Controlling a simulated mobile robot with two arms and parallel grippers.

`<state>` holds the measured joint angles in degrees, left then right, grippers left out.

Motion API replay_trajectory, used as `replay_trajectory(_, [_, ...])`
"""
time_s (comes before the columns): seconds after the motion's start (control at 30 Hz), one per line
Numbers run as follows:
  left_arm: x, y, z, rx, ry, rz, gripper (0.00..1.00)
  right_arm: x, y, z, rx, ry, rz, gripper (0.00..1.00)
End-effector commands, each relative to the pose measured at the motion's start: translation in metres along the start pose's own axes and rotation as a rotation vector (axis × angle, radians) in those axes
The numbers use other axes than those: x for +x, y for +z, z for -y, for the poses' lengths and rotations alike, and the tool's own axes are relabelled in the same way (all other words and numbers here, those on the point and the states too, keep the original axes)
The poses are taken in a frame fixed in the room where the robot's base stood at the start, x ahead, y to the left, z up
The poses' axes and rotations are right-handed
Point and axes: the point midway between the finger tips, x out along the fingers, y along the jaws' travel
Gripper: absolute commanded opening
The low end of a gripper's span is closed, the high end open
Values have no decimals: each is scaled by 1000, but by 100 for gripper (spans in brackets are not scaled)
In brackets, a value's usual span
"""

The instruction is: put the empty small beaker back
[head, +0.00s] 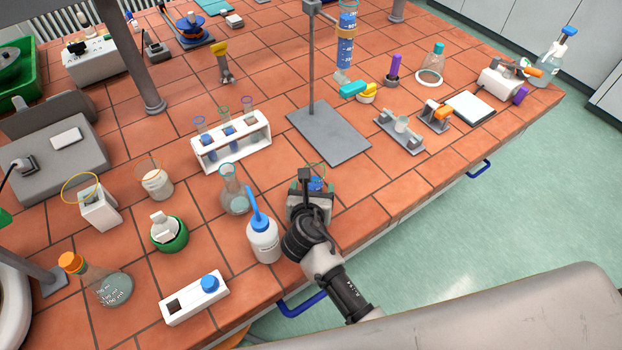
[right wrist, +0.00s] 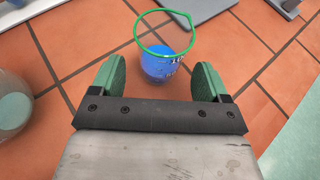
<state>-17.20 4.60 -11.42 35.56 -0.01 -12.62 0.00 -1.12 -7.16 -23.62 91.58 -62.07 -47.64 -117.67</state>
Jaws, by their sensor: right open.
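A small clear beaker with a green rim (right wrist: 165,66) stands upright on the tiles in the right wrist view. Its lower part looks blue, with white marks, so it does not look empty. In the head view the beaker (head: 316,184) is partly hidden behind my right gripper (head: 311,193). In the right wrist view my right gripper (right wrist: 157,80) is open, its green pads on either side of the beaker's near base, with gaps on both sides. My left gripper is not in view.
A white wash bottle with a blue spout (head: 264,240) and a conical flask (head: 234,200) stand close left of the gripper. A test tube rack (head: 232,153) and a grey stand base (head: 328,132) are behind. Tiles to the right are clear up to the bench edge.

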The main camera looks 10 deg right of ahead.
Motion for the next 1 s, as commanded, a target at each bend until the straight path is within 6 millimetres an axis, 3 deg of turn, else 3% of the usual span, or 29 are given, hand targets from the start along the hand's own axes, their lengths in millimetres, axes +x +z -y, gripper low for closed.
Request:
replay_trajectory(0.13, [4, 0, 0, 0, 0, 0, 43, -39, -2, 0, 1, 2, -1, 76])
replay_trajectory(0.3, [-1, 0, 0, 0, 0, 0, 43, -54, 39, 0, 5, 1, 5, 76])
replay_trajectory(0.53, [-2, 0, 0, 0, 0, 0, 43, -66, 68, 0, 3, 0, 2, 76])
replay_trajectory(0.87, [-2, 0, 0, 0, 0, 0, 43, -69, 73, 2, 18, -2, -7, 76])
replay_trajectory(1.0, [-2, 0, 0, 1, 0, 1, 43, -71, 58, 20, 207, -25, -76, 76])
